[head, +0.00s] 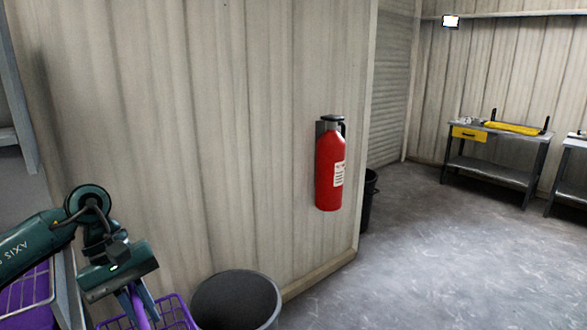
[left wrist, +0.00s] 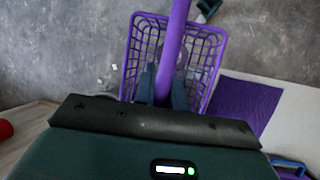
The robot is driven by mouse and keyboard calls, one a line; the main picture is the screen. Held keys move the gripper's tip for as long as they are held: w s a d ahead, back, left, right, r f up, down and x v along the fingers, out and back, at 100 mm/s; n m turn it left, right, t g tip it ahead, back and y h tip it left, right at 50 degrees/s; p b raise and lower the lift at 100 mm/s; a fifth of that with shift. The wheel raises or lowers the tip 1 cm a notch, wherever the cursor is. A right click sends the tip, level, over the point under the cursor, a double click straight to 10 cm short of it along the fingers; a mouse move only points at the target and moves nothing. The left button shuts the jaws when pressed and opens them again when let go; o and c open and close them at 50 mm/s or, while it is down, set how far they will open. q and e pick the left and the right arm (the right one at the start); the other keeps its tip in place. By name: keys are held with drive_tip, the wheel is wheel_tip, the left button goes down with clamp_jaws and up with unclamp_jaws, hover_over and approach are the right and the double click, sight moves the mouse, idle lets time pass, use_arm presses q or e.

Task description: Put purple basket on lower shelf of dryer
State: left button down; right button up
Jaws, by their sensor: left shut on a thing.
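The purple basket (head: 172,314) is at the bottom left of the head view, mostly cut off by the frame edge. In the left wrist view, the basket (left wrist: 210,75) shows as an open mesh crate with a purple bar-like handle (left wrist: 177,32) across it. My left gripper (head: 143,308) points down and is shut on this handle; its dark fingers (left wrist: 163,88) sit either side of it. The basket hangs below the gripper. No dryer can be clearly identified in either view. My right gripper is not in view.
A dark bin (head: 237,303) stands right beside the basket. A red fire extinguisher (head: 328,170) hangs on the corrugated wall (head: 220,130). Another purple item (head: 28,298) is at the far left. A workbench (head: 495,150) stands far right. Grey floor (head: 430,260) is clear at right.

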use_arm(q)
drive_tip(key=s+d+f+m+g+y, duration=0.2)
drive_tip(key=s+d+f+m, duration=0.3)
drive_tip(key=s+m, duration=0.1)
drive_tip(key=shift+d+f+m, duration=0.2)
drive_tip(key=shift+f+m, duration=0.1)
idle(0.4)
